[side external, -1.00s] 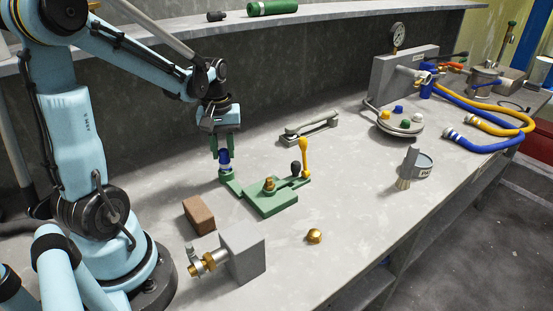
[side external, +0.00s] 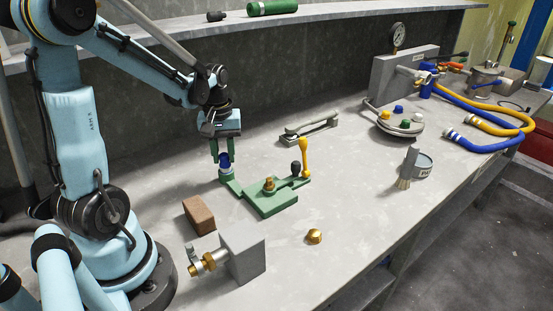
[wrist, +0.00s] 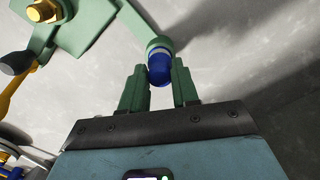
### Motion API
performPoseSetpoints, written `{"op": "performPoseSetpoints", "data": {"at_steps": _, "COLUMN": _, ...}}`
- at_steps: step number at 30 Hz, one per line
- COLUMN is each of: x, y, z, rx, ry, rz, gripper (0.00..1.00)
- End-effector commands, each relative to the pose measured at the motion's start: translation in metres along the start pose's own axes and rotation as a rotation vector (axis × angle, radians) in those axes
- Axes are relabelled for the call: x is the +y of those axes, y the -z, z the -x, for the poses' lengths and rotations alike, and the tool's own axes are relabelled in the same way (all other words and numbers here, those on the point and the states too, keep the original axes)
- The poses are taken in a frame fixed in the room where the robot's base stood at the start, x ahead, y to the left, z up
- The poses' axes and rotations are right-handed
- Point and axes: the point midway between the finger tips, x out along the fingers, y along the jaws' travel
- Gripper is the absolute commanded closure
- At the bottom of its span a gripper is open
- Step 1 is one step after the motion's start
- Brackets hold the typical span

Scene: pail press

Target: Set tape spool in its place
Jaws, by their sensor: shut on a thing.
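The tape spool appears to be the blue cylinder (side external: 225,160), which also shows in the wrist view (wrist: 161,69). My gripper (side external: 223,152) is shut on it, with one green finger on each side, also seen in the wrist view (wrist: 159,85). The spool is upright, directly at the round green cup (side external: 226,173) on the end arm of the green fixture (side external: 268,199). In the wrist view the cup's rim (wrist: 158,44) shows just beyond the spool. I cannot tell how deep the spool sits in it.
A yellow-handled lever (side external: 304,155) and a dark knob (side external: 295,167) stand on the fixture's right. A brown block (side external: 199,215), a grey block with a brass valve (side external: 243,250) and a brass nut (side external: 314,236) lie nearer the front.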

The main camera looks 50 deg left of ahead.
Motion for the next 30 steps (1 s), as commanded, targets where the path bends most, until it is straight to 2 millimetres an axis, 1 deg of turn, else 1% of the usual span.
{"op": "performPoseSetpoints", "data": {"at_steps": 10, "x": -0.0001, "y": -0.0002, "z": -0.0063, "rx": 0.000, "ry": 0.000, "rz": 0.000, "gripper": 1.00}}
{"op": "performPoseSetpoints", "data": {"at_steps": 11, "x": -0.0001, "y": -0.0002, "z": -0.0063, "rx": 0.000, "ry": 0.000, "rz": 0.000, "gripper": 0.69}}
{"op": "performPoseSetpoints", "data": {"at_steps": 15, "x": -0.0001, "y": -0.0002, "z": -0.0063, "rx": 0.000, "ry": 0.000, "rz": 0.000, "gripper": 0.47}}
{"op": "performPoseSetpoints", "data": {"at_steps": 16, "x": -0.0001, "y": -0.0002, "z": -0.0063, "rx": 0.000, "ry": 0.000, "rz": 0.000, "gripper": 0.43}}
{"op": "performPoseSetpoints", "data": {"at_steps": 17, "x": -0.0001, "y": -0.0002, "z": -0.0063, "rx": 0.000, "ry": 0.000, "rz": 0.000, "gripper": 0.41}}
{"op": "performPoseSetpoints", "data": {"at_steps": 26, "x": -0.0001, "y": -0.0001, "z": -0.0052, "rx": 0.000, "ry": 0.000, "rz": 0.000, "gripper": 0.41}}
{"op": "performPoseSetpoints", "data": {"at_steps": 30, "x": -0.0001, "y": -0.0001, "z": 0.0027, "rx": 0.000, "ry": 0.000, "rz": 0.000, "gripper": 0.41}}
